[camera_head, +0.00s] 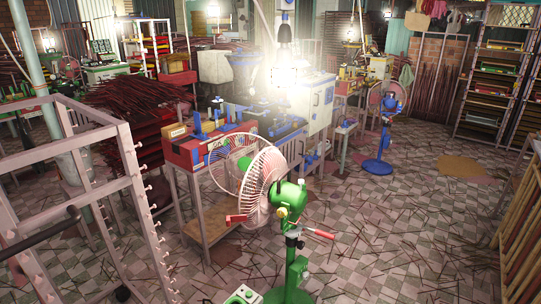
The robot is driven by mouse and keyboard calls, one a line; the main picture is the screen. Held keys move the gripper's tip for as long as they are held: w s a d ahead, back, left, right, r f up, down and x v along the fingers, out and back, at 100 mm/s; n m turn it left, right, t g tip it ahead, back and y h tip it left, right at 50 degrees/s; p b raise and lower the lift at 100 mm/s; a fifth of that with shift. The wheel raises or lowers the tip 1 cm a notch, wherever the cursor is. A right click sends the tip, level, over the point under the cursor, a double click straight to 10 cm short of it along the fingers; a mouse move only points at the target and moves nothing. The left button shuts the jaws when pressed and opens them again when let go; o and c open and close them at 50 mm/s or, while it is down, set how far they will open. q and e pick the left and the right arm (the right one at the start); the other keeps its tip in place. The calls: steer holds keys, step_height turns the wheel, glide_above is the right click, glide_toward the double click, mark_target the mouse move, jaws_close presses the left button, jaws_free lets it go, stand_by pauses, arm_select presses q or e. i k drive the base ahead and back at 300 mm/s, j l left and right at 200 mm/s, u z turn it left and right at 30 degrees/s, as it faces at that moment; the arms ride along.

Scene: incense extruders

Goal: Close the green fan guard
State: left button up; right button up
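The green fan (290,200) stands on a green post in the lower middle of the view, its head turned to the left. Its pale pink wire rear guard (264,188) is attached to the green motor housing. A thinner round front guard (212,176) shows to the left of it, and looks swung apart from the rear guard at an angle. A green part (240,146) shows behind the wires, partly hidden. Neither of my grippers can be made out in the view, and nothing is seen touching the guard.
A grey metal rack (128,180) stands at the left front. A table with red and blue machines (200,148) is behind the fan. A blue fan (382,140) stands farther back. Tiled floor (400,215) with scattered sticks is open to the right.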

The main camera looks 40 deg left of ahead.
mark_target(242, 163)
steer(key=i+u, duration=0.15)
steer(key=i, duration=1)
steer(key=i+l+u, duration=0.1)
steer(key=i, duration=1)
steer(key=i+l+u, duration=0.15)
steer(key=i, duration=0.35)
steer(key=i+l+u, duration=0.15)
steer(key=i, duration=0.35)
steer(key=i+u, duration=0.2)
steer(key=u, duration=0.2)
steer(key=i+u, duration=0.35)
steer(key=i+l+u, duration=0.1)
steer(key=u, duration=0.3)
steer(key=i+l+u, duration=0.15)
steer(key=u, duration=0.25)
steer(key=i+u, duration=0.2)
steer(key=u, duration=0.25)
steer(key=i+l+u, duration=0.15)
steer(key=u, duration=0.35)
steer(key=i+l+u, duration=0.2)
steer(key=u, duration=0.25)
steer(key=i+l+u, duration=0.1)
steer(key=l+u, duration=0.15)
steer(key=u, duration=0.2)
steer(key=i+l+u, duration=0.1)
steer(key=l+u, duration=0.15)
steer(key=u, duration=0.25)
